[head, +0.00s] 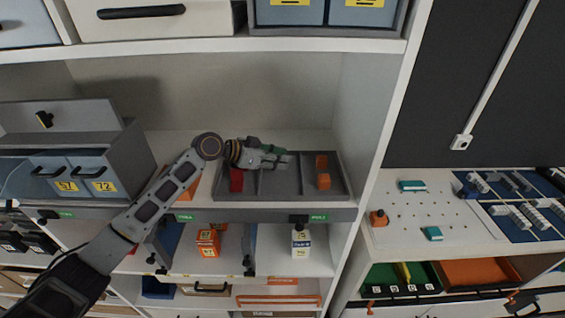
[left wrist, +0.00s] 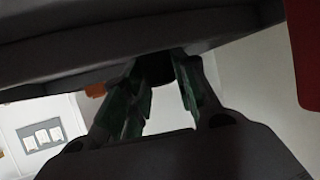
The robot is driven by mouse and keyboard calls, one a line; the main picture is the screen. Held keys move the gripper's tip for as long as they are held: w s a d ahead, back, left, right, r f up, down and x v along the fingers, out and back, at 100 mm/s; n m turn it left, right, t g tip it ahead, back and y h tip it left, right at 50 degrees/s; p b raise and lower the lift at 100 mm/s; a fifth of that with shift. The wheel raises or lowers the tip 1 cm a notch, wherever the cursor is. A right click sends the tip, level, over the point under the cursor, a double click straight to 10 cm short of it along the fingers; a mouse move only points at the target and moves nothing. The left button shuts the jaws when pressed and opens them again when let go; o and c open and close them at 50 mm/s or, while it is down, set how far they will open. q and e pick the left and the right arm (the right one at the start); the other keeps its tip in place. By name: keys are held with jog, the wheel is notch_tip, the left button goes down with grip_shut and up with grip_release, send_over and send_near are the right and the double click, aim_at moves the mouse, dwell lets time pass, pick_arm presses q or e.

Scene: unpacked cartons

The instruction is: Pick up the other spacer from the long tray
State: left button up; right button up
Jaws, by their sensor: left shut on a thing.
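The long tray (head: 347,190) is grey, split into compartments, and stands on the middle shelf. A red block (head: 236,180) lies in its left compartment. My left gripper (head: 284,160) is over the middle of the tray, pointing right. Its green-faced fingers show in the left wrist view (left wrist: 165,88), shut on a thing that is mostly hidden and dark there. I cannot tell which piece is the spacer. My right gripper is not in view.
A grey drawer unit (head: 134,160) stands left of the tray. The shelf's upright wall (head: 362,125) is close on the right. A shelf with bins (head: 330,15) hangs above. A white pegboard (head: 400,235) with small blocks lies farther right.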

pick_arm(q)
jog(key=shift+r+b, duration=1)
jog(key=shift+r, duration=4)
